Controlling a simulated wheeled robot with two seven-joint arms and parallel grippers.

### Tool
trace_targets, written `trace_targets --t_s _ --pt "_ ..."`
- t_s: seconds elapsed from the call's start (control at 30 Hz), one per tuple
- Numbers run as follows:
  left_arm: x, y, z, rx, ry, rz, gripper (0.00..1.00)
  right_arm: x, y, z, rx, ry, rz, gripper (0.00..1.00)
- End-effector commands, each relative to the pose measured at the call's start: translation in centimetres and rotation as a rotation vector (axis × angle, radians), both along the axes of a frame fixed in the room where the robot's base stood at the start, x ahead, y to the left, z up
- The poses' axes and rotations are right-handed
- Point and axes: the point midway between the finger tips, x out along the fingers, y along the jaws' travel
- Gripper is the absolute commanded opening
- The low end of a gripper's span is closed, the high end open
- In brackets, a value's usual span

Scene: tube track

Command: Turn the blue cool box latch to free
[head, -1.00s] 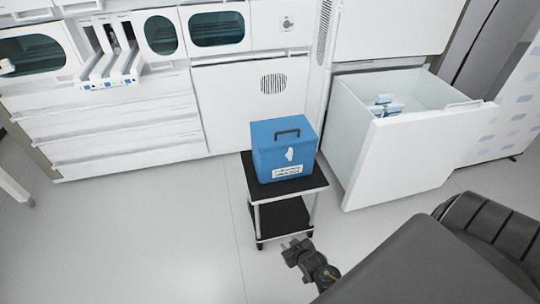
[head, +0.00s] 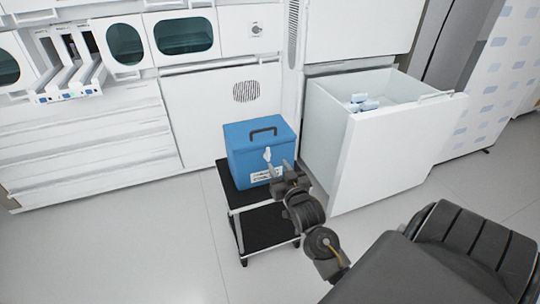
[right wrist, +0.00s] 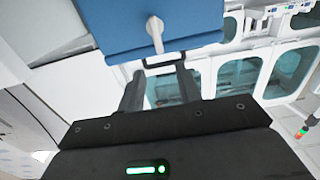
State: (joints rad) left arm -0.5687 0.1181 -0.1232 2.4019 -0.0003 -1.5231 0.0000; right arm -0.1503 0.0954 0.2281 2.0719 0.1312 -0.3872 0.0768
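The blue cool box (head: 245,148) stands on a small black-topped cart, its dark carry handle (head: 264,132) on the lid. A white latch (head: 267,154) is on its front face, roughly upright in the head view. My right gripper (head: 285,170) is just in front of the box's front face, at the lower right of the latch. In the right wrist view the fingers (right wrist: 159,73) are open and empty, and the latch (right wrist: 155,32) lies beyond their tips with no contact visible. My left gripper is not in view.
The cart (head: 230,190) has bare black shelf edges around the box. An open white drawer (head: 385,150) with small packets stands close on the right. White cabinets (head: 90,140) line the wall behind. The floor (head: 120,240) at left is clear.

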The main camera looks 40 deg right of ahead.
Motion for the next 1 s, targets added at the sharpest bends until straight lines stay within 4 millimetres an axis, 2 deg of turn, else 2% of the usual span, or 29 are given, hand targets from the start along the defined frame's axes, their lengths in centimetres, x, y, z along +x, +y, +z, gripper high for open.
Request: trace_targets --t_s 0.2,0.4,0.57,0.83,1.0 --pt "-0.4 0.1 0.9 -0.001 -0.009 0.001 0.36 4.1 -1.5 -0.1 -0.001 -0.002 -0.001 0.35" --pt "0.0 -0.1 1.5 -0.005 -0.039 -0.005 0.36 6.5 -2.3 -0.1 0.001 -0.001 -0.001 0.35" --pt "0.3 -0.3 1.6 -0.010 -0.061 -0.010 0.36 7.3 -2.6 -0.1 0.001 0.000 -0.001 0.35" --pt "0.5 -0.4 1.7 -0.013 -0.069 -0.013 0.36 7.5 -2.6 -0.1 0.001 0.001 0.000 0.35" --pt "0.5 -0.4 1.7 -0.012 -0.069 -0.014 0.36 7.5 -2.6 -0.1 0.001 0.001 0.000 0.14"
